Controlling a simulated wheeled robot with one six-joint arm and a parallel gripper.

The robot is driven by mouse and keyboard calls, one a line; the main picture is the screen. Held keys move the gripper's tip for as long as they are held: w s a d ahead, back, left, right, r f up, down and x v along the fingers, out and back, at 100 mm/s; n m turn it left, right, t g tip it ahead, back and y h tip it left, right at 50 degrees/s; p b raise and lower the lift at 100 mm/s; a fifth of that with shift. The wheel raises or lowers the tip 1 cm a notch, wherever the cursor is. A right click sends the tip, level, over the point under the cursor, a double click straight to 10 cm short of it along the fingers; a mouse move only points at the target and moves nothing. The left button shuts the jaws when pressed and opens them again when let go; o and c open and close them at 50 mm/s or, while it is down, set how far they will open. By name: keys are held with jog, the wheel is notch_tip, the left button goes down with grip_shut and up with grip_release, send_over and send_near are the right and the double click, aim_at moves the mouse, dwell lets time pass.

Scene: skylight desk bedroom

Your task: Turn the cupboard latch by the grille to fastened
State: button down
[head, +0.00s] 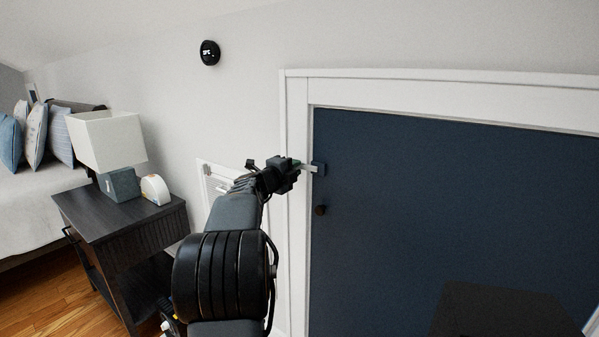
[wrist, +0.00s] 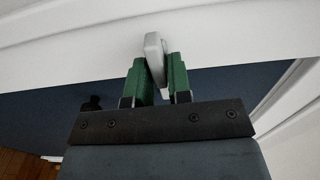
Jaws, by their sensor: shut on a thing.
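The dark blue cupboard door (head: 440,210) stands shut in its white frame (head: 297,210). In the head view the visible part of the lever lies nearly level across the frame. My gripper (head: 297,166) is at the latch, partly hiding it. In the wrist view the green fingers of my gripper (wrist: 160,72) are shut on the grey latch lever (wrist: 153,48), one on each side, with its end showing beyond the fingertips.
A white wall grille (head: 207,172) is left of the frame, partly behind my arm. A dark round knob (head: 320,210) sits on the door below the latch. A dark nightstand (head: 110,215) with a lamp (head: 105,140) and the bed (head: 35,205) stand at left.

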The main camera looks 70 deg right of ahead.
dwell(0.6)
jog(key=c, duration=1.2)
grip_release()
jog(key=shift+o, duration=0.2)
jog(key=shift+a, duration=0.1)
jog(key=v, duration=1.3)
jog(key=shift+a, duration=0.35)
jog(key=shift+w, duration=0.1)
